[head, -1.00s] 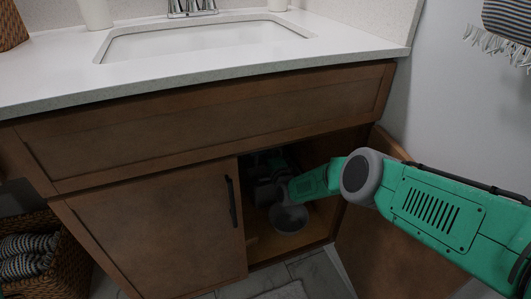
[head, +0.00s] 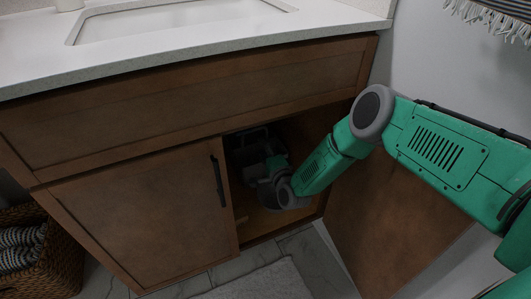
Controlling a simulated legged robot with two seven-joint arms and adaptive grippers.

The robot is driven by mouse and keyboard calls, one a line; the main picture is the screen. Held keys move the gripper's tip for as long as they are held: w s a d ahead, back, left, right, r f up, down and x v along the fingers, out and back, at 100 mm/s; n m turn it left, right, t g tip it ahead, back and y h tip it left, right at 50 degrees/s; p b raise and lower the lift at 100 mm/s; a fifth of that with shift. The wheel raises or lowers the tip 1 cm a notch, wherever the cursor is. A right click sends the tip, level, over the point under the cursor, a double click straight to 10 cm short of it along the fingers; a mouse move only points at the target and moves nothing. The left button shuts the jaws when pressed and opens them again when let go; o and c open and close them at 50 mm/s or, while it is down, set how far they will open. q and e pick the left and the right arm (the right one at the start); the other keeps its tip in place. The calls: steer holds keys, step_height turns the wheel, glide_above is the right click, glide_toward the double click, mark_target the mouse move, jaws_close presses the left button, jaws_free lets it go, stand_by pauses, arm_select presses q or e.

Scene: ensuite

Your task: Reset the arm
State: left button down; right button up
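My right arm, green and grey, comes in from the right and reaches into the open right side of the wooden vanity cabinet (head: 130,225). My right gripper (head: 262,172) is inside the dark opening, small and partly covered by the wrist. I cannot make out whether its fingers are open or shut. A dark grey object with a handle-like top (head: 250,146) stands in the cabinet behind the gripper; I cannot tell whether they touch. My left gripper is not in view.
The right cabinet door (head: 385,225) stands open below my arm. The left door is shut, with a black handle (head: 218,181). The white countertop (head: 190,50) overhangs above. A wicker basket with striped towels (head: 40,255) stands at lower left. A pale mat (head: 258,283) lies on the tiles.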

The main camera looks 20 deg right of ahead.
steer(key=shift+s, duration=0.95)
steer(key=s+a+f+n+g+y, duration=0.2)
steer(key=s+a+f+n+g, duration=0.4)
steer(key=s, duration=0.3)
steer(key=s+d+f+n+g, duration=0.1)
steer(key=s+n+g, duration=0.3)
steer(key=s, duration=0.8)
steer(key=s+d+f+n+g, duration=0.1)
steer(key=s+f+n+g, duration=0.3)
steer(key=s, duration=0.7)
steer(key=s+d+r+n+g+h, duration=0.1)
steer(key=s+d+r+n+g, duration=0.2)
steer(key=s, duration=0.4)
steer(key=s+d+r+n+g+h, duration=0.1)
steer(key=s+d+r+n+h, duration=0.1)
steer(key=s+d+r, duration=0.35)
step_height(320, 180, up, 16)
steer(key=a+p, duration=0.2)
steer(key=p, duration=1.6)
steer(key=shift+s+a+m+t, duration=0.2)
steer(key=shift+s+m+t, duration=0.1)
